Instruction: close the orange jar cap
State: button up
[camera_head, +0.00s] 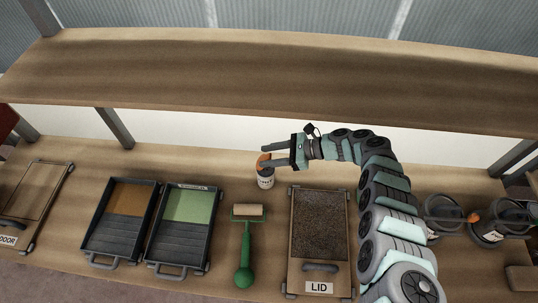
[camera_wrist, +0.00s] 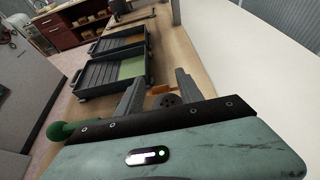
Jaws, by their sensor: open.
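A small white jar (camera_head: 265,181) with dark lettering stands upright on the workbench. Its orange cap (camera_head: 262,160) shows at the top, between the fingers of my gripper (camera_head: 264,157). My gripper is open, its two fingers pointing left, one on the far side of the cap and one on the near side. In the wrist view, the orange cap (camera_wrist: 159,90) shows between the spread fingers, beside a dark round shape that I cannot identify. Whether the fingers touch the cap, and how it sits on the jar, I cannot tell.
Two paint trays, one brown (camera_head: 129,203) and one green (camera_head: 188,206), lie left of a green-handled roller (camera_head: 246,242). A board labelled LID (camera_head: 296,230) lies right of it. A wooden shelf (camera_head: 270,75) overhangs the back.

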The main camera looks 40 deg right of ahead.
grip_shut()
dwell(0.4)
dwell(1.0)
